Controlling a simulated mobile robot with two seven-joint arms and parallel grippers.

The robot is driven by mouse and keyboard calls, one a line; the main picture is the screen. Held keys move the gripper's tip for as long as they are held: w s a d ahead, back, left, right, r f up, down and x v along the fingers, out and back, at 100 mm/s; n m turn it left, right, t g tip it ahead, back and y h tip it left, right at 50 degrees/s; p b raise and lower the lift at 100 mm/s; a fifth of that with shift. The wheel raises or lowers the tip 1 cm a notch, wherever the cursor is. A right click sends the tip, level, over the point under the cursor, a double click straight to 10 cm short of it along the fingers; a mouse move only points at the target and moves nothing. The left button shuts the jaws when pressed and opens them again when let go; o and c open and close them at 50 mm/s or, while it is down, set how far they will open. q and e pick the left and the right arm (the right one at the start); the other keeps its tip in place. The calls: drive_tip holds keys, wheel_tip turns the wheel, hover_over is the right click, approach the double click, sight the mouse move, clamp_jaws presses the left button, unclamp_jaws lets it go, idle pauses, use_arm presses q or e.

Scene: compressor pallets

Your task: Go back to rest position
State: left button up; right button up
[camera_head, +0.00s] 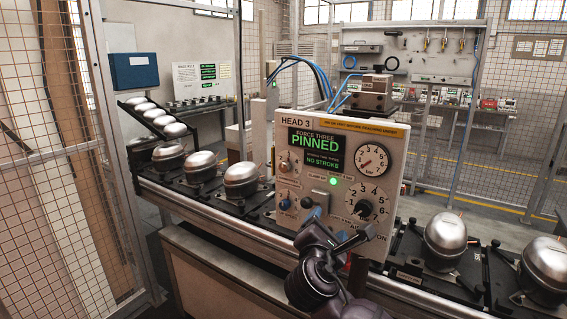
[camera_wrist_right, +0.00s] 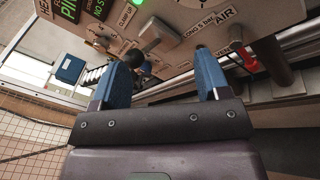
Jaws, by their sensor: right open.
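My right gripper (camera_head: 340,236) is open and empty in front of the lower part of the HEAD 3 control panel (camera_head: 375,130). In the right wrist view its two blue fingers (camera_wrist_right: 164,84) stand apart, with the panel's lower edge, a dark round knob (camera_wrist_right: 133,59) and a red part (camera_wrist_right: 247,60) beyond them. The knob shows close to the left finger; I cannot tell whether they touch. The panel's screen (camera_head: 316,151) reads PINNED and NO STROKE, and a green lamp (camera_head: 334,181) is lit. My left gripper is not in view.
A conveyor rail (camera_head: 222,223) runs across the front, carrying several silver compressors (camera_head: 241,180) on black pallets left of the panel and more compressors (camera_head: 446,235) to the right. Mesh fencing (camera_head: 55,150) stands at the left. Blue hoses (camera_head: 312,72) rise behind the panel.

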drive_tip(key=s+d+f+m+g+y, duration=0.1)
drive_tip(key=s+d+f+m+y, duration=0.25)
drive_tip(key=f+m, duration=0.5)
drive_tip(key=s+d+f+m+y, duration=0.2)
drive_tip(key=s+f+m+y, duration=0.25)
drive_tip(key=f+m, duration=0.35)
drive_tip(key=s+d+f+m+g+h, duration=0.1)
drive_tip(key=s+d+f+m, duration=0.1)
drive_tip(key=s+d+f, duration=0.2)
drive_tip(key=s+d+f+m+g+b, duration=0.1)
drive_tip(key=s+d+f, duration=0.3)
drive_tip(key=s+f, duration=0.4)
drive_tip(key=s+d+f+m+g+h, duration=0.1)
drive_tip(key=s+d+f+m+g, duration=0.1)
drive_tip(key=s+f, duration=0.4)
drive_tip(key=s+d+m, duration=0.1)
drive_tip(key=s+d, duration=0.1)
drive_tip(key=s, duration=0.2)
drive_tip(key=shift+s+f+m+g+h+b, duration=0.15)
drive_tip(key=shift+f+m+g+h+b, duration=0.05)
drive_tip(key=shift+m+g+h+b, duration=0.15)
